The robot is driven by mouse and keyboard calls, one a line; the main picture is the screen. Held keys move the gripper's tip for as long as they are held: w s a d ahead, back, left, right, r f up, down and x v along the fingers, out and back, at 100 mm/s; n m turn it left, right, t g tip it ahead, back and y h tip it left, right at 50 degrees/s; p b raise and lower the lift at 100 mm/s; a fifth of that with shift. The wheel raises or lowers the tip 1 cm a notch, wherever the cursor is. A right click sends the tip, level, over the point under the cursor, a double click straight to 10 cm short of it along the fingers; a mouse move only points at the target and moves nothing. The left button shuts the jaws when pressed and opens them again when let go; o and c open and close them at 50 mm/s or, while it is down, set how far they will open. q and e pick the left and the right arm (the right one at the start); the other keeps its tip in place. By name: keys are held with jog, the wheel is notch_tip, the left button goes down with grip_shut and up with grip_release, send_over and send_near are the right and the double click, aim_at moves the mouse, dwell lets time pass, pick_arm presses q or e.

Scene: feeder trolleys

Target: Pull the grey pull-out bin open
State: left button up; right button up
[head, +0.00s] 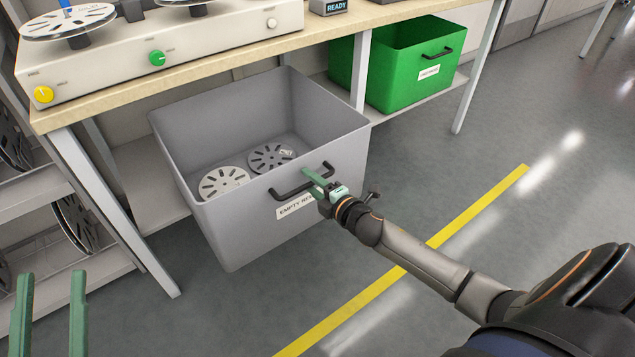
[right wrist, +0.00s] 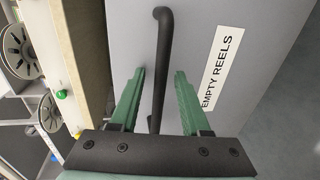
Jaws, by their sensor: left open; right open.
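The grey pull-out bin (head: 232,232) stands out from under the workbench, its inside showing two reels (head: 222,181). Its front has a black handle (head: 285,191) and an "EMPTY REELS" label, partly covered by my right gripper in the head view. My right gripper (head: 314,180) is at the handle. In the right wrist view the handle bar (right wrist: 162,50) runs between the two green fingers of the right gripper (right wrist: 159,74), which are apart. My left gripper (head: 50,285) is open and empty at the lower left, away from the bin.
A green bin (head: 392,88) sits on the lower shelf to the right. The workbench (head: 330,38) carries a control panel (head: 200,45). A bench leg (head: 115,212) stands left of the grey bin, beside a reel rack (head: 40,195). The floor in front is clear, with a yellow line (head: 455,226).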

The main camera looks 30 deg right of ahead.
jog(key=shift+s, duration=0.3)
jog(key=p+v, duration=0.1)
jog(key=v, duration=0.2)
jog(key=shift+s+r, duration=0.15)
jog(key=shift+s, duration=0.2)
pick_arm(q)
notch_tip(320, 180, down, 14)
jog(key=w+a+n+g+y+p, duration=0.1)
jog(key=w+n+g+y, duration=0.1)
jog(key=n+g+y, duration=0.1)
jog(key=shift+n+g+y, duration=0.3)
jog(key=shift+g+y, duration=0.5)
jog(key=shift+g, duration=0.3)
pick_arm(e)
jog(key=v, duration=0.8)
pick_arm(q)
jog(key=shift+r, duration=0.1)
